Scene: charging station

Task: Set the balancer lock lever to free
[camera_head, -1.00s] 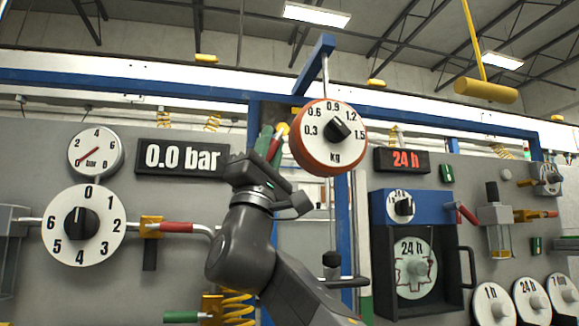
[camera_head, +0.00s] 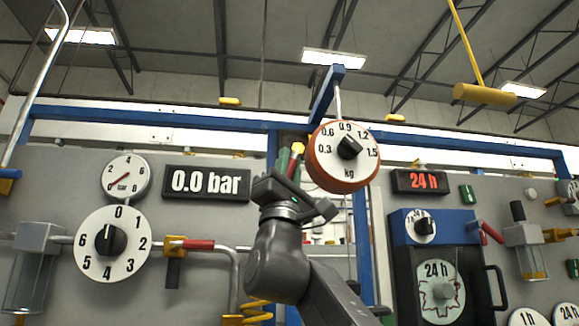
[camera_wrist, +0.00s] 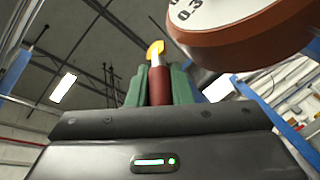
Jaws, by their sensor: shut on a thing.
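The balancer (camera_head: 343,172) is a round orange-red body with a white kg dial (camera_head: 332,160) on its face, hanging from a blue bracket. The lock lever (camera_wrist: 158,86) is a red handle with a yellow end, just left of the balancer. In the head view its yellow end (camera_head: 297,149) shows above my fingers. My gripper (camera_wrist: 160,92) has green finger pads on both sides of the red handle and is shut on it. The lever's lower part is hidden by my gripper.
Left on the grey panel are a pressure gauge (camera_head: 124,178), a 0.0 bar display (camera_head: 206,184), a 0–6 dial (camera_head: 112,244) and a red-handled valve (camera_head: 197,244). To the right are a 24 h display (camera_head: 420,181) and a blue-topped box (camera_head: 434,225). A blue post stands behind the balancer.

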